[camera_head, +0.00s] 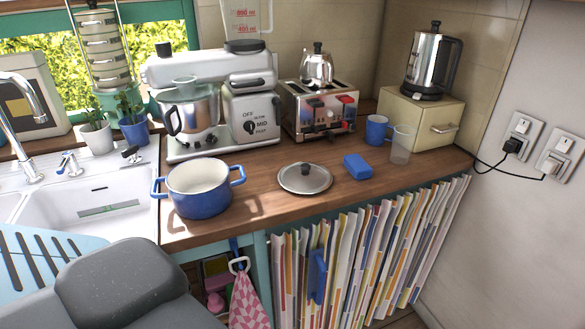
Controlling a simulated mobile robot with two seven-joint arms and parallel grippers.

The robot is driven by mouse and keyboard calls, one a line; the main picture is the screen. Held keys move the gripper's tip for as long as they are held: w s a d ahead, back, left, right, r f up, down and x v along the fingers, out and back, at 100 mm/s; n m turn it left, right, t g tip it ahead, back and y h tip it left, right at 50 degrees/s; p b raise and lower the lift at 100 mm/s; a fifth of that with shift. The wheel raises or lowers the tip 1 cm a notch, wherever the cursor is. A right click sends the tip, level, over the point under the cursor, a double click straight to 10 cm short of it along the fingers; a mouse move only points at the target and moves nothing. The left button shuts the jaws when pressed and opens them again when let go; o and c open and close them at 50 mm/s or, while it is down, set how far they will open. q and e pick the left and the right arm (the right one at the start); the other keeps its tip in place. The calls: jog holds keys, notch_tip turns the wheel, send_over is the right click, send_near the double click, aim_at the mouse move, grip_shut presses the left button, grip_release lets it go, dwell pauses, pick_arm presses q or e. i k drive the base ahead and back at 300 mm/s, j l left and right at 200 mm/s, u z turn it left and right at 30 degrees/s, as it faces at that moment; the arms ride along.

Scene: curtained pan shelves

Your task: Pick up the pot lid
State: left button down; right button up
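The pot lid (305,178) lies flat on the wooden counter (262,208). It is round and grey, with a metal rim and a dark knob on top. A blue pot (199,197) with a white inside and two side handles stands uncovered to its left, apart from it. Neither of my grippers shows in the head view. Nothing is touching the lid from above. A dark grey rounded part, which looks like one of my arm links, fills the lower left.
A blue block (357,167) lies right of the lid, near a blue mug (377,130) and a clear cup (401,145). A mixer (250,108) and toaster (320,110) stand behind. The sink (90,205) is left. A striped curtain (365,250) hangs below the counter edge.

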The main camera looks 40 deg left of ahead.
aim_at(306, 178)
jog(key=j+u, duration=0.1)
jog(key=u, duration=0.4)
jog(key=j+u, duration=0.2)
jog(key=u, duration=0.3)
jog(key=k, duration=0.05)
